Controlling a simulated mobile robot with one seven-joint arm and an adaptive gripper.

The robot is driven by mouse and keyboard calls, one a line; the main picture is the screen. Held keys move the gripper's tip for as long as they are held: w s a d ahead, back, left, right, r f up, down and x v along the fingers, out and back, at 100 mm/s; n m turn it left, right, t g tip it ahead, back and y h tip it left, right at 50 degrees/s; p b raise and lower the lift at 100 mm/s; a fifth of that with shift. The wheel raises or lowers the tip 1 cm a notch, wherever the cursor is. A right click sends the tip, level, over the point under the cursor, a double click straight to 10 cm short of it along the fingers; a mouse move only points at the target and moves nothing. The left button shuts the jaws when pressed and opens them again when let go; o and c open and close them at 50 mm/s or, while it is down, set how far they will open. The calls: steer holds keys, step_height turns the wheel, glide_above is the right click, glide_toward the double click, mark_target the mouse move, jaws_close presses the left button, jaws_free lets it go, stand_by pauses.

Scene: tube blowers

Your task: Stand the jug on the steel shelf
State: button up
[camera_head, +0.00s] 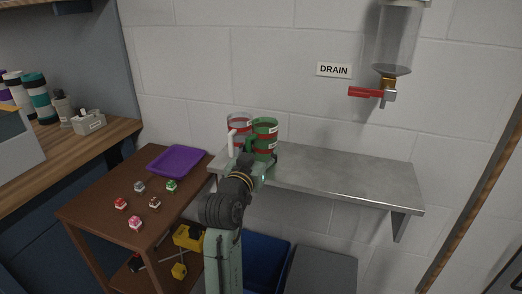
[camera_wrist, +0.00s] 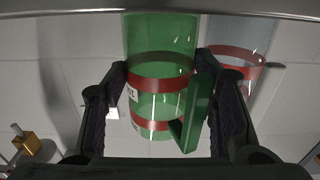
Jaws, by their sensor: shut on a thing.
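The green see-through jug (camera_head: 264,139) with red bands is at the left end of the steel shelf (camera_head: 345,180). My gripper (camera_head: 256,162) is shut on it from the front. In the wrist view, which looks upside down, the jug (camera_wrist: 160,70) is between my two fingers (camera_wrist: 163,90), with its green handle beside the right finger. The jug looks upright. Its base is close to the shelf surface; I cannot tell whether it touches. My gripper hides its lower part in the head view.
A clear jug (camera_head: 240,121) with a red band and pale handle stands close behind and left of the green jug. The shelf's middle and right are bare. A clear tank with a red-handled tap (camera_head: 368,92) hangs above. A brown table (camera_head: 100,205) with a purple tray (camera_head: 177,161) stands left.

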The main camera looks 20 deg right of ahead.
steer(key=shift+f, duration=0.2)
steer(key=o, duration=1.6)
steer(key=shift+c, duration=0.2)
steer(key=shift+r, duration=0.35)
steer(key=b+v, duration=0.2)
steer(key=v, duration=1)
steer(key=shift+b, duration=0.35)
steer(key=shift+f, duration=0.1)
